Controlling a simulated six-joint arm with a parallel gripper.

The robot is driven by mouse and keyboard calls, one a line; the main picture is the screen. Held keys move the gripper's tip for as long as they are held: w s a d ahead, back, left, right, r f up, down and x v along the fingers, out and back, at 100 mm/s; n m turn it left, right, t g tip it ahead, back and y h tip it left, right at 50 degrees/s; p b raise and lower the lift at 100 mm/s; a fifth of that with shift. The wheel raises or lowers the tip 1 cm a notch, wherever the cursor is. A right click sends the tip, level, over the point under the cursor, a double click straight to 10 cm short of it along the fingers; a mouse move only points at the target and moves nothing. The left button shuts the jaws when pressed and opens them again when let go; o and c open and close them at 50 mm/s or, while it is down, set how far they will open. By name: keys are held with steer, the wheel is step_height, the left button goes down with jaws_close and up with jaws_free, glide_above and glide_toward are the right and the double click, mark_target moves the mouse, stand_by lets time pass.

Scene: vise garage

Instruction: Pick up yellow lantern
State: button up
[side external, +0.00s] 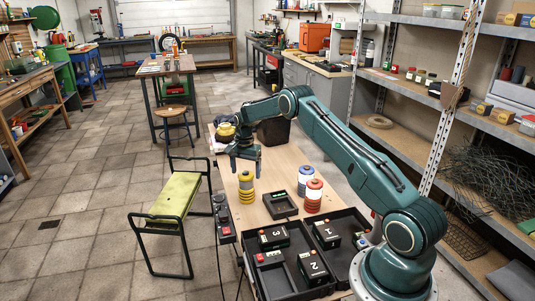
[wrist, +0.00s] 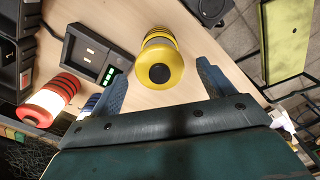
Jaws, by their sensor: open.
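The yellow lantern (side external: 246,188), banded with dark rings, stands upright on the wooden workbench (side external: 285,162). My gripper (side external: 246,168) is open and empty, with its fingers pointing down above and just behind the lantern in the side view. In the wrist view the yellow lantern (wrist: 160,50) shows its dark round end and lies ahead, between the lines of the two open fingers (wrist: 162,70). I see no contact between fingers and lantern.
A red lantern (side external: 313,197) and a blue lantern (side external: 305,178) stand to the right of the yellow one. A dark charger tray (side external: 280,205) lies between them. Black trays (side external: 348,219) with numbered boxes fill the front. A black device (side external: 222,212) lies along the left edge.

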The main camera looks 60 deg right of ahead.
mark_target(246, 180)
steer(key=shift+f, duration=0.15)
steer(key=shift+f, duration=2.45)
steer(key=c, duration=1.3)
